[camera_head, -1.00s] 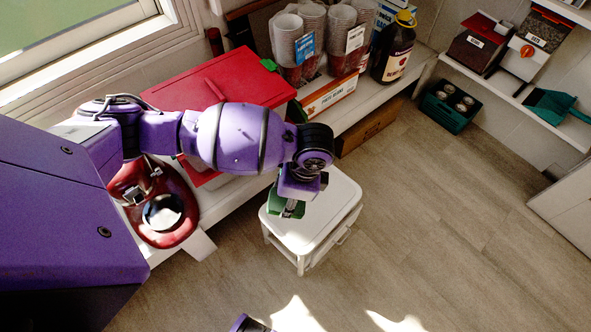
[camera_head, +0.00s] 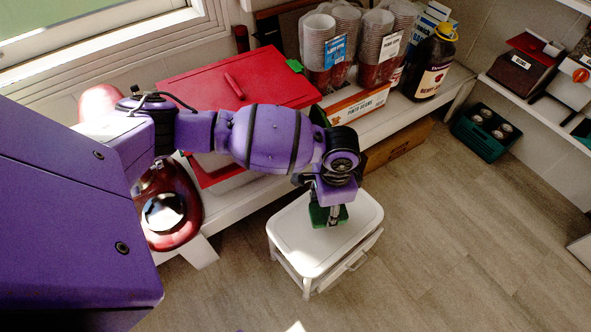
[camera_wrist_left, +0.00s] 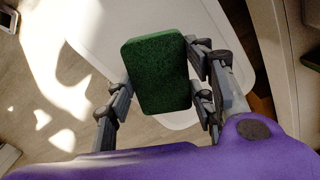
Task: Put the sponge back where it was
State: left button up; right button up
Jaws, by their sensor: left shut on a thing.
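A green sponge (camera_head: 321,216) is between the fingers of my left gripper (camera_head: 334,213). It hangs over the top of a small white cart (camera_head: 300,240); I cannot tell whether it touches the surface. In the left wrist view the sponge (camera_wrist_left: 158,72) is seen face-on, with the gripper (camera_wrist_left: 164,85) fingers shut on its two sides. The white cart top (camera_wrist_left: 105,30) lies behind it. My right gripper is not in view.
A white bench (camera_head: 240,207) along the wall holds a red-lidded bin (camera_head: 215,85), stacked cups (camera_head: 330,45), a dark bottle (camera_head: 432,65) and a red appliance (camera_head: 165,205). A green crate (camera_head: 487,130) stands on the floor. The cart top around the sponge looks clear.

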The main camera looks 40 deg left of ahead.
pick_arm(q)
jog(key=shift+w+d+f, duration=0.2)
jog(key=shift+w+f, duration=0.15)
jog(key=shift+w, duration=0.25)
jog(key=f, duration=0.1)
jog(key=f+b, duration=0.2)
jog(key=shift+w+d+f, duration=0.1)
jog(key=shift+w+f, duration=0.05)
jog(key=shift+w, duration=0.15)
jog(key=shift+f, duration=0.3)
jog(key=shift+r, duration=0.15)
jog(key=o, duration=1)
jog(key=shift+o, duration=0.5)
